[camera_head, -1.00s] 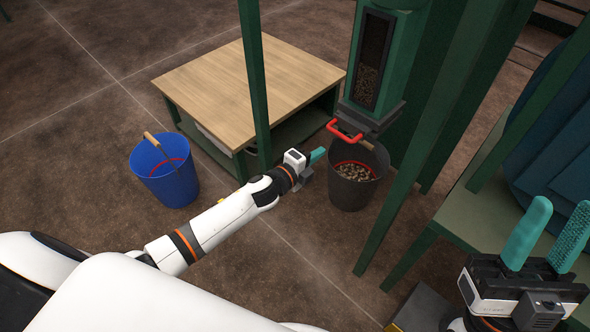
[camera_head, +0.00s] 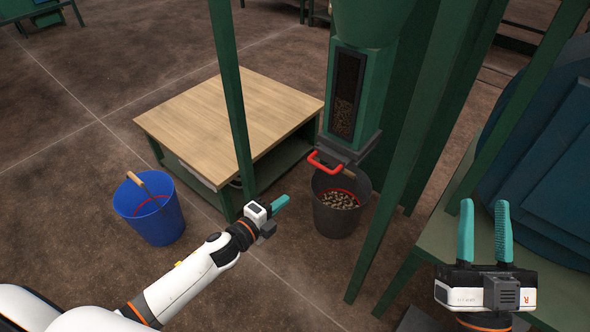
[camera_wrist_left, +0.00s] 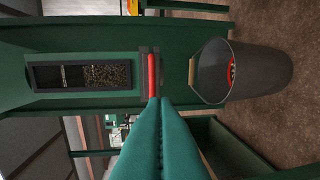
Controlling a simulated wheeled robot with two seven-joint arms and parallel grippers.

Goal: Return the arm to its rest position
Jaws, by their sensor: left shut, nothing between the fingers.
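My left gripper (camera_head: 280,202) has teal fingers, shut and empty. It is in front of the wooden-topped table and to the left of the dark bucket, apart from both in the head view. The left wrist view shows its fingers (camera_wrist_left: 160,140) pressed together, their tips overlapping the lower end of the red handle in the picture; I cannot tell that they touch. My right gripper (camera_head: 486,232) is at the lower right with its two teal fingers upright and spread apart, nothing between them.
A green hopper (camera_head: 362,75) with a red handle (camera_head: 325,161) stands above a dark bucket (camera_head: 338,224) holding pellets. A blue bucket (camera_head: 150,215) stands at left. The wooden-topped table (camera_head: 225,115) is behind. Green posts (camera_head: 228,100) rise near my left arm. Open floor lies between the buckets.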

